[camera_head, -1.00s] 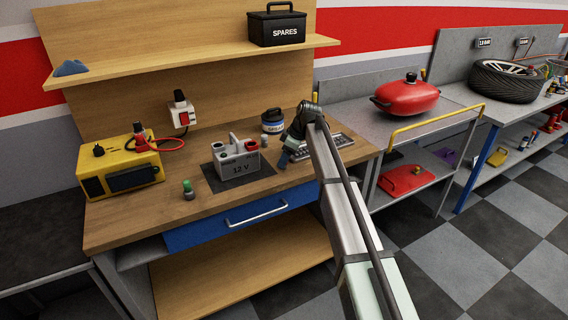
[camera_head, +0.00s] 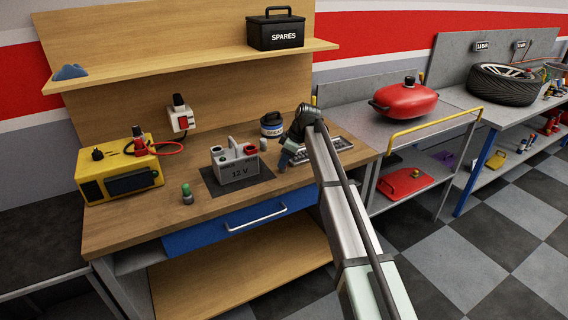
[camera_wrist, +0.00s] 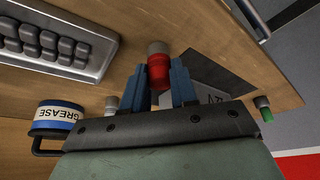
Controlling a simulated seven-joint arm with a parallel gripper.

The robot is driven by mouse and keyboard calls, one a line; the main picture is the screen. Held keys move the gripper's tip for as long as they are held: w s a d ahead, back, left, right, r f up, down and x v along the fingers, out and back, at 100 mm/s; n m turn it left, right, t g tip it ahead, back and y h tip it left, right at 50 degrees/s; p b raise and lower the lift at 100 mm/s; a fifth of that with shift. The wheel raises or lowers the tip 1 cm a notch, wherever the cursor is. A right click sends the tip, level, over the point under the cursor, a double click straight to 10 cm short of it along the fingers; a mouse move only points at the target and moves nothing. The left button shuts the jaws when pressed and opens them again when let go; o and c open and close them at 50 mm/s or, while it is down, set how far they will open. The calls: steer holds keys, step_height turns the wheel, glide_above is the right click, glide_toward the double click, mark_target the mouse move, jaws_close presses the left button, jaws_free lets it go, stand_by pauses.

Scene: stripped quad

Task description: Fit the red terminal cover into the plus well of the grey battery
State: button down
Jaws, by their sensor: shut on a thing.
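The grey battery (camera_head: 236,170), marked 12 V, stands upright on a dark mat on the wooden bench. Its top has a handle, a red-edged round well (camera_head: 250,150) on the right and another round well on the left. My gripper (camera_head: 286,156) is to the right of the battery, apart from it, low over the bench. In the wrist view my gripper (camera_wrist: 160,88) has its blue fingers shut on the red terminal cover (camera_wrist: 158,74), which shows a grey end. The held cover cannot be made out in the head view.
A grease tin (camera_head: 272,125) and a small grey-topped piece (camera_head: 263,144) stand behind. A tray of sockets (camera_head: 330,145) lies right. A green-topped piece (camera_head: 187,194) stands front left; a yellow charger (camera_head: 120,180) is farther left. A shelf (camera_head: 200,65) overhangs the back.

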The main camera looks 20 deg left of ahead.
step_height(320, 180, up, 9)
steer(key=shift+a+f, duration=0.1)
steer(key=s+a+r, duration=0.4)
steer(key=a+r, duration=0.6)
steer(key=a, duration=0.1)
steer(key=shift+w+d+f, duration=0.1)
steer(key=shift+d+f, duration=0.05)
steer(key=shift+f, duration=2.3)
steer(key=shift+w+d+f, duration=0.1)
steer(key=shift+f, duration=2.3)
steer(key=c, duration=0.9)
jaws_free()
steer(key=shift+f, duration=0.1)
steer(key=v, duration=1.2)
